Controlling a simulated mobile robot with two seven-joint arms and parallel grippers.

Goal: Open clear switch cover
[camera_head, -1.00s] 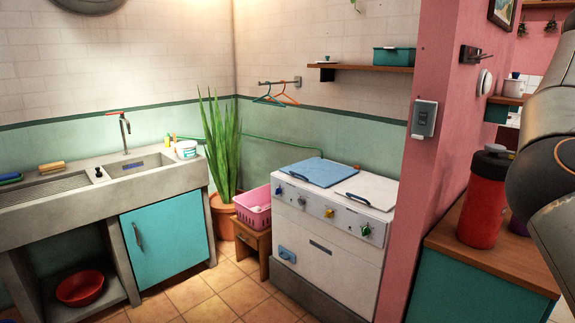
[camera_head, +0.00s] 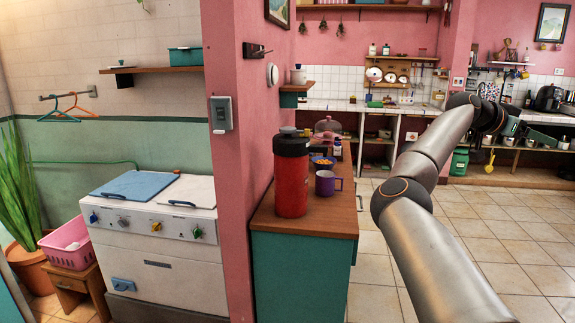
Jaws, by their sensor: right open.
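A grey switch box with a clear cover (camera_head: 221,114) is mounted on the edge of the pink wall, left of the middle in the head view. The cover looks closed over the switch, though it is small at this distance. My right arm reaches from the bottom right into the room, and its gripper (camera_head: 492,117) is at the far end, small and partly hidden by the wrist. It is open and far to the right of the switch box, not touching it. My left gripper is out of view.
A teal cabinet with a wooden top (camera_head: 325,221) stands right of the wall, holding a red flask (camera_head: 291,175) and a purple mug (camera_head: 327,183). The tiled floor (camera_head: 500,245) is open at the right.

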